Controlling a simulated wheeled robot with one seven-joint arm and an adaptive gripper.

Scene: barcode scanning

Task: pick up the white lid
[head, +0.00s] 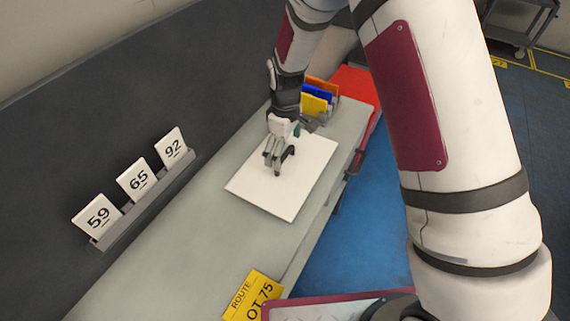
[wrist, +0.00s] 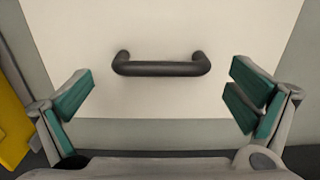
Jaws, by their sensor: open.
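The white lid (head: 301,178) is a flat white panel lying on the grey bench. In the wrist view the lid (wrist: 220,27) fills most of the picture, and its dark bar handle (wrist: 160,67) lies crosswise near the middle. My gripper (head: 274,169) is above the lid in the head view and hides part of it and the handle. In the wrist view my gripper (wrist: 160,97) is open, with one green-padded finger on each side, wider apart than the handle's ends. The handle is between and ahead of the fingers, with nothing held.
Several coloured folders (head: 318,99) stand behind the lid on the grey bench (head: 190,230). A rack (head: 150,205) with cards 59, 65 and 92 is at the left. A yellow route sign (head: 252,296) is at the front.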

